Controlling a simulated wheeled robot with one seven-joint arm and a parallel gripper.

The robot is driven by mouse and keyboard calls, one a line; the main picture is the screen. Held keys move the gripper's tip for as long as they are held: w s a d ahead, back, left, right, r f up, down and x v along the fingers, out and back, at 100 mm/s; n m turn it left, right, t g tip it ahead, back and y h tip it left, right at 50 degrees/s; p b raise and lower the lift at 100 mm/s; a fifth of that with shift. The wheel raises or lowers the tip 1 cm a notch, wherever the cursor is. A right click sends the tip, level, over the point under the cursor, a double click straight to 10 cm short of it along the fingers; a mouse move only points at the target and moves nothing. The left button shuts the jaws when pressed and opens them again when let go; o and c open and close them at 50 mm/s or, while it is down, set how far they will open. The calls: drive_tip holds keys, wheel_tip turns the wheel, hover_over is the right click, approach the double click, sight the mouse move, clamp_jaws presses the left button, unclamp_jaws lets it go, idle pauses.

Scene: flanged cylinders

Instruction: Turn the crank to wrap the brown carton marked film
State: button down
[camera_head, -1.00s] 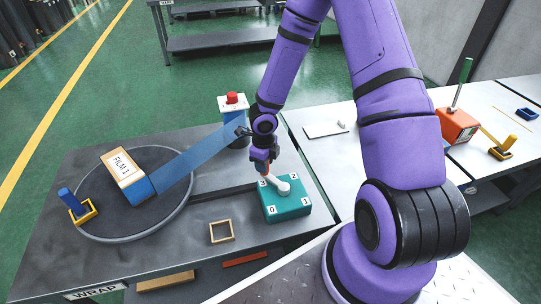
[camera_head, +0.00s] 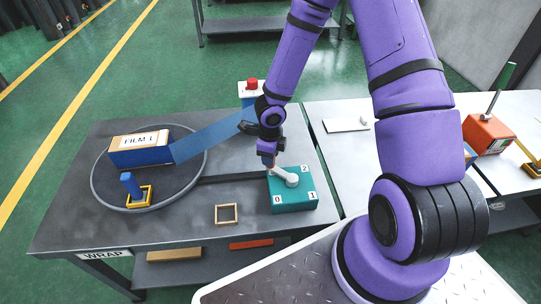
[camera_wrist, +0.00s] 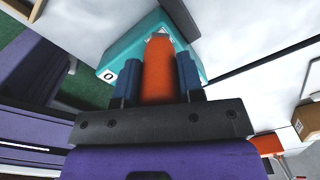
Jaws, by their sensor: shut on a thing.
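The brown carton (camera_head: 140,138) marked FILM 1 lies on the round turntable (camera_head: 100,203). Blue film (camera_head: 205,135) runs from the carton's right end towards the red-topped post (camera_head: 250,90), and blue covers the carton's near long side. The teal crank box (camera_head: 292,198) stands right of the turntable, with 0, 1 and 2 showing; the 3 corner is hidden. Its white crank arm (camera_head: 287,177) points up-left. My gripper (camera_head: 267,160) is shut on the orange crank handle, which stands between the blue fingers (camera_wrist: 158,75) in the wrist view.
A blue peg (camera_head: 130,184) in a yellow frame stands on the turntable's near side. A pale table on the right holds a flat white plate (camera_head: 345,124) and a red box with a green lever (camera_head: 488,134).

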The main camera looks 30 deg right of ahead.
drive_tip(key=c, duration=0.7)
unclamp_jaws()
drive_tip(key=shift+d, duration=0.15)
drive_tip(key=shift+c, duration=0.2)
wheel_tip(320, 180, up, 11)
drive_tip(key=shift+f, duration=0.15)
